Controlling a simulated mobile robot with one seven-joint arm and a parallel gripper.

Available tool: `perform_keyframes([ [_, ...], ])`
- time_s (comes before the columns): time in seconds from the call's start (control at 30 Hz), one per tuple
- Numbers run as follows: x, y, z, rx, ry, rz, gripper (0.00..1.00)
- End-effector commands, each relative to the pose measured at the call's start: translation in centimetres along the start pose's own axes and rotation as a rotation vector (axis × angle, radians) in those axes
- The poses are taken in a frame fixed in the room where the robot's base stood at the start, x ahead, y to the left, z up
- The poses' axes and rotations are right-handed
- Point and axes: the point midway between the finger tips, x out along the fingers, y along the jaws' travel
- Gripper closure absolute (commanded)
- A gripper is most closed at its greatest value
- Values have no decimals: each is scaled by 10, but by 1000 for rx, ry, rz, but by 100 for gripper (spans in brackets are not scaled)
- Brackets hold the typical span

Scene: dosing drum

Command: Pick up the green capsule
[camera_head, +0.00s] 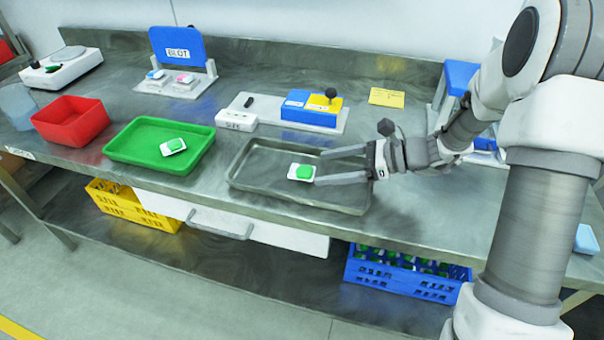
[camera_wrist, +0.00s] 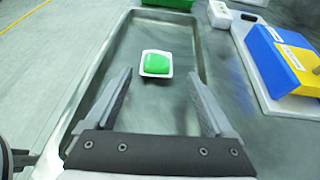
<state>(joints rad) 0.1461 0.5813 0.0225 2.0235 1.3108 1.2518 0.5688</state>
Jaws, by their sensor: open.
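A green capsule (camera_head: 306,172) with a white base lies in the grey metal tray (camera_head: 240,184), near the middle. It also shows in the wrist view (camera_wrist: 156,63), ahead of my fingertips. My gripper (camera_head: 318,167) is open, with its fingers reaching over the tray from the right. In the wrist view the fingers (camera_wrist: 161,84) stand apart on either side, and nothing is between them. A second green and white capsule (camera_head: 173,146) lies in the green tray (camera_head: 122,152) to the left.
A red bin (camera_head: 72,121) stands left of the green tray. A blue and yellow block device (camera_head: 311,108) and a white box (camera_head: 236,119) stand behind the metal tray. A blue stand marked BLOT (camera_head: 178,48) is at the back. Bench surface is clear in front of the trays.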

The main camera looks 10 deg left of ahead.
Motion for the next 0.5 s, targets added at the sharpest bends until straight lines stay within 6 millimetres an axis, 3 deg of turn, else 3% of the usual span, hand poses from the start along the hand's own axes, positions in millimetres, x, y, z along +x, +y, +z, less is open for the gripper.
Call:
perform_keyframes([
  [0.3,43,6,4,-1,0,3,12],
  [0.5,51,5,6,-1,0,0,12],
])
